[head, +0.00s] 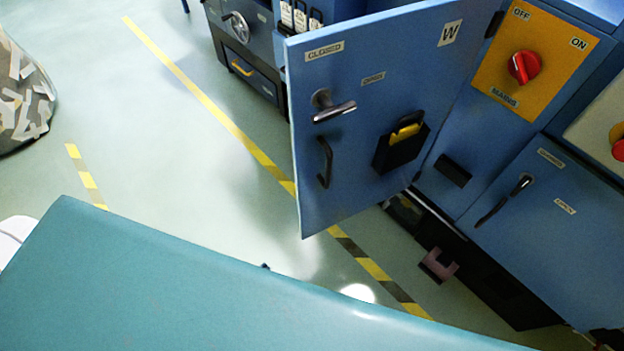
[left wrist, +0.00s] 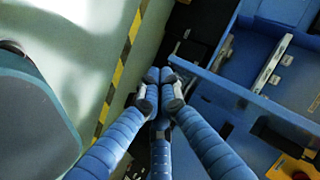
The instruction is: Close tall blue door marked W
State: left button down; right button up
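The tall blue door marked W (head: 380,85) stands open in the head view, swung out from the machine at the left of the mains panel. Its front carries a silver lever (head: 333,107), a dark pull handle (head: 324,162) and a black pocket (head: 400,145) with a yellow item. In the left wrist view, my left gripper (left wrist: 160,76) has its blue ribbed fingers brought together at the tips, with nothing visible between them. A long blue edge (left wrist: 235,92) runs right from beside the fingertips; I cannot tell if they touch. I cannot make out either gripper in the head view.
An orange mains panel with a red switch (head: 524,67) is right of the door. A lower blue door (head: 550,235) with a dark handle is below it. A dark and pinkish bracket (head: 438,265) sits low near the machine. Open floor (head: 220,175) with striped tape lies left.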

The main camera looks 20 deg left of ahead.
pick_arm(q)
jog(key=w+d+r+m+t+h, duration=0.2)
jog(key=r+m, duration=0.1)
jog(key=r, duration=0.5)
jog(key=w+d+r+m+t+h, duration=0.1)
jog(key=w+r+m+t, duration=0.15)
jog(key=r, duration=0.55)
notch_tip(320, 180, up, 15)
jog(key=m+h, duration=0.4)
jog(key=m, duration=0.3)
send_over(309, 184)
jog(key=s+d, duration=0.1)
jog(key=s, duration=0.2)
jog(key=shift+f+t+b, duration=0.2)
jog(key=shift+t+b, duration=0.1)
jog(key=shift+t, duration=0.05)
